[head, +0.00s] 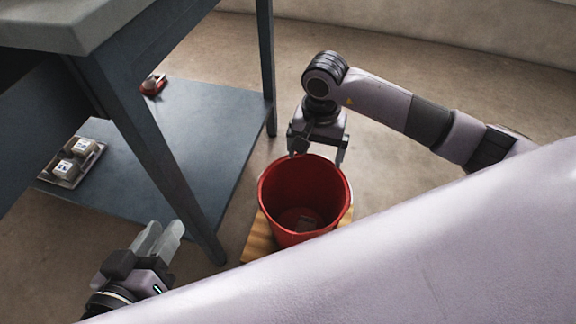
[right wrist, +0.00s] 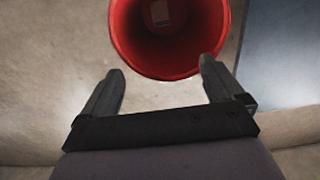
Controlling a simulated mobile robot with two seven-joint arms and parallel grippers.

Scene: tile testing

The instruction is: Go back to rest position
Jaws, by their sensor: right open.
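My right gripper (head: 318,153) is open and empty above the far rim of a red bucket (head: 275,212). In the right wrist view the two fingers of my right gripper (right wrist: 161,70) stand wide apart with the red bucket (right wrist: 119,35) beyond them. My left gripper (head: 160,238) is low at the left, near the table leg. Its fingers lie close together, and I cannot tell whether they are shut. I see nothing held in it.
A dark table (head: 125,90) with a lower shelf (head: 165,150) stands at the left. On the shelf are a tray (head: 72,176) with pale blocks and a small red object (head: 153,86). The bucket stands on a wooden board (head: 258,243). Floor is clear behind the right arm.

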